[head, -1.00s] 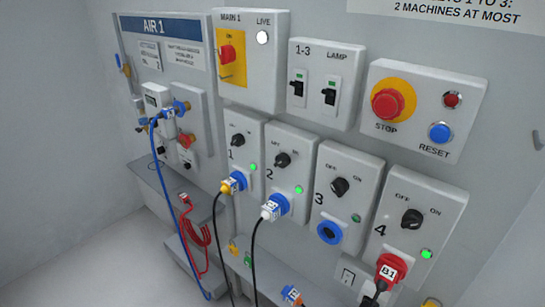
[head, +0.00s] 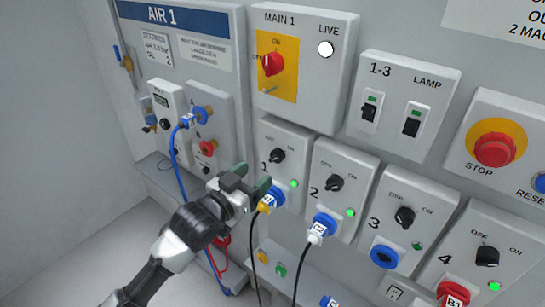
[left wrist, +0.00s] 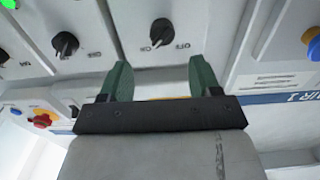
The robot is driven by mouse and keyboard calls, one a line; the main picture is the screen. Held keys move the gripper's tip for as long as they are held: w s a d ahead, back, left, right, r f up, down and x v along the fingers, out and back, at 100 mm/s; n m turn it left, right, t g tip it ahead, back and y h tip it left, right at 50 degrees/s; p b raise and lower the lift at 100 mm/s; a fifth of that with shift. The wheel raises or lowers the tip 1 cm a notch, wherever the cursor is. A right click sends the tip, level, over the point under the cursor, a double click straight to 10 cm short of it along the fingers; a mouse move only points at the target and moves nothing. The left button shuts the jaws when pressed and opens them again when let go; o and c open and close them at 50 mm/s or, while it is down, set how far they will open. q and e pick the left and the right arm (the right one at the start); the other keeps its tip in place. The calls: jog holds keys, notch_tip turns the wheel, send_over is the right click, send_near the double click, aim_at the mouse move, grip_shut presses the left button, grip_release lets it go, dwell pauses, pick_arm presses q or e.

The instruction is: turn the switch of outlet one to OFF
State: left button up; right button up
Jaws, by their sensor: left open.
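Outlet one (head: 266,150) is a grey box with a black rotary switch (head: 277,155), a lit green lamp (head: 294,183) and a blue plug with a yellow end (head: 270,199) in its socket. In the left wrist view, where the labels are upside down, the switch (left wrist: 162,32) appears turned toward ON. My left gripper (head: 250,180) is open and empty, in front of the lower left of outlet one. In the left wrist view its green fingertips (left wrist: 160,66) lie below the switch in the picture, apart from it. My right gripper is not in view.
Outlet two (head: 334,183), with a white-ended plug, stands close on the right. The MAIN 1 box (head: 310,60) is above. The AIR 1 panel (head: 222,75) with a blue hose is to the left. Cables hang below the outlets.

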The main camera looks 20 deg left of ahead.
aim_at(273, 160)
pick_arm(q)
jog(key=p+x, duration=0.1)
jog(key=x, duration=0.5)
jog(key=shift+w+a, duration=0.15)
jog(key=shift+w, duration=0.05)
jog(key=shift+w+d, duration=0.25)
jog(key=shift+w, duration=0.35)
jog(key=shift+f, duration=0.1)
jog(key=shift+c, duration=0.5)
jog(key=c, duration=0.8)
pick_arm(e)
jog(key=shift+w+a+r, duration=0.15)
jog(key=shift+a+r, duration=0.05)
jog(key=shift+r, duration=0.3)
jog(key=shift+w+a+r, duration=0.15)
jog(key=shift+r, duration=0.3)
